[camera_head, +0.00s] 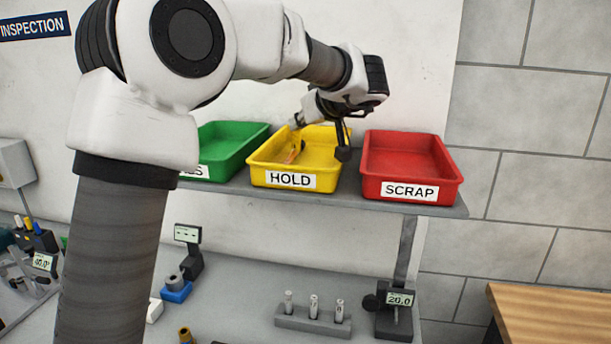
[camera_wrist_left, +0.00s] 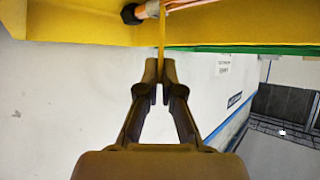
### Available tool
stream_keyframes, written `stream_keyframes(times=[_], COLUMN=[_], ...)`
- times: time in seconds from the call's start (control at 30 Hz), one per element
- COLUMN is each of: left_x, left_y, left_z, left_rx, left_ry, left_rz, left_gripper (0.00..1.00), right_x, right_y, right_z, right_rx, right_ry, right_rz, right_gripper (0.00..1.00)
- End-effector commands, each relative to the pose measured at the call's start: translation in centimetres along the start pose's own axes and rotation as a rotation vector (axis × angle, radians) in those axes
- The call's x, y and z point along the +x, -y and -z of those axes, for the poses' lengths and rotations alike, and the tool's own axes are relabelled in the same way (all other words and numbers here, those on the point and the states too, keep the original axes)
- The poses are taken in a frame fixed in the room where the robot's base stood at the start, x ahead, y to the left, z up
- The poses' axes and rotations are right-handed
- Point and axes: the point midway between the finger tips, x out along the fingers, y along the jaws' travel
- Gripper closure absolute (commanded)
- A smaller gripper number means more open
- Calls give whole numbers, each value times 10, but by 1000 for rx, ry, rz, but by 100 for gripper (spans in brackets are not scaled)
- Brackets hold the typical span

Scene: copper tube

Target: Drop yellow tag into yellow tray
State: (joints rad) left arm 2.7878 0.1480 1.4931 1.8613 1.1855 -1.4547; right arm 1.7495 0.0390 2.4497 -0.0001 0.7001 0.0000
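The yellow tray (camera_head: 260,165), labelled HOLD, stands on a raised shelf between the green and red trays. Its yellow wall also fills the top of the left wrist view (camera_wrist_left: 75,25). My left gripper (camera_head: 343,153) hangs above the right part of the tray, fingers downward. In the left wrist view its fingertips (camera_wrist_left: 161,72) are closed on a thin yellow strip, the yellow tag (camera_wrist_left: 162,32), seen edge-on. The tag does not show clearly in the head view. A copper-coloured piece (camera_head: 294,151) shows at the tray's left part. My right gripper is not in view.
A red SCRAP tray (camera_head: 410,155) is close on the right and a green tray (camera_head: 230,145) on the left. The wall is behind the shelf. Below, a bench holds a rack (camera_head: 312,318) and gauges. A wooden top (camera_head: 555,310) is at lower right.

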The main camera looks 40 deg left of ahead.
Motion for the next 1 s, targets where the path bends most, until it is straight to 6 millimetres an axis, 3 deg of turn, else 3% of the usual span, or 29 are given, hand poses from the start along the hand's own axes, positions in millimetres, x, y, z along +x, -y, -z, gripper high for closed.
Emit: stream_keyframes(times=[0.27,0.3,0.37,0.73,0.87,1.0], left_x=[1,1,1,-5,-28,-64], left_y=[0,0,0,0,0,-1], left_z=[-2,-2,-2,-2,-1,-1], left_rx=[1,1,1,0,0,-1], left_ry=[2,2,2,1,-2,-2], left_rz=[1,1,1,0,-1,-1], left_gripper=[100,82,65,65,65,65], right_x=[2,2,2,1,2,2], right_y=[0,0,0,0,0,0], right_z=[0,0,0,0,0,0], right_rx=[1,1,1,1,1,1], right_ry=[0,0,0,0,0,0], right_rz=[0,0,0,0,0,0], right_gripper=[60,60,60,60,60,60])
